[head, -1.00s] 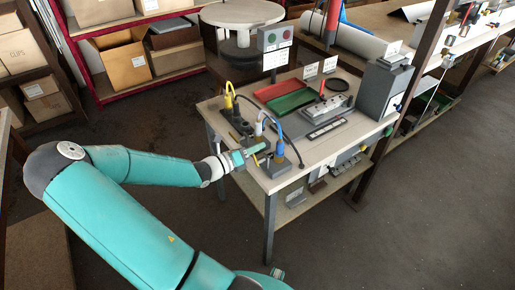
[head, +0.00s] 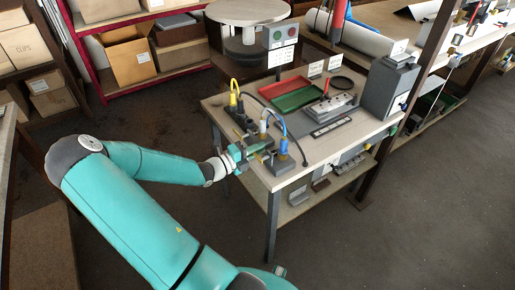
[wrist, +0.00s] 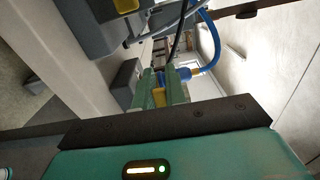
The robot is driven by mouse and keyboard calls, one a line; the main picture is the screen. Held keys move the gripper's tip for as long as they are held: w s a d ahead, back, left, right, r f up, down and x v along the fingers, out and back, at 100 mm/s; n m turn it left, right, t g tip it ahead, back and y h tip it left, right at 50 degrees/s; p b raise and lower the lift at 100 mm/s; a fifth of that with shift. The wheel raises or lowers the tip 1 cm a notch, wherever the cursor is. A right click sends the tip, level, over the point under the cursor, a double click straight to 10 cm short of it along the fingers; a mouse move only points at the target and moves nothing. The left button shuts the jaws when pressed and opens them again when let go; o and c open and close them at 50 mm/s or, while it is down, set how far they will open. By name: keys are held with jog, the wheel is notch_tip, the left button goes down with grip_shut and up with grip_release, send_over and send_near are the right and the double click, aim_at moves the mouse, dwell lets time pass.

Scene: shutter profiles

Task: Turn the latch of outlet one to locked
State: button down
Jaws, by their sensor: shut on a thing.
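A row of dark grey outlets (head: 243,123) stands along the left edge of the table, with a yellow plug (head: 233,93) at the far end and blue plugs (head: 283,147) nearer me. My gripper (head: 259,147) is at the near end of this row. In the wrist view its green fingers (wrist: 160,88) are closed around a small yellow piece (wrist: 158,98), seemingly the latch. A blue plug with its cable (wrist: 190,73) is just beyond the fingers. The outlet number and the latch's exact angle cannot be read.
A signal post (head: 280,36) rises behind. Cables arch close to my gripper. The floor at right is clear.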

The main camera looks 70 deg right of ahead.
jog(key=shift+f+n, duration=0.1)
jog(key=shift+n, duration=0.2)
jog(key=c, duration=1.4)
grip_release()
jog(key=shift+c, duration=0.2)
jog(key=shift+w, duration=0.1)
jog(key=v, duration=1.3)
jog(key=shift+w+a, duration=0.25)
jog(key=shift+a, duration=0.05)
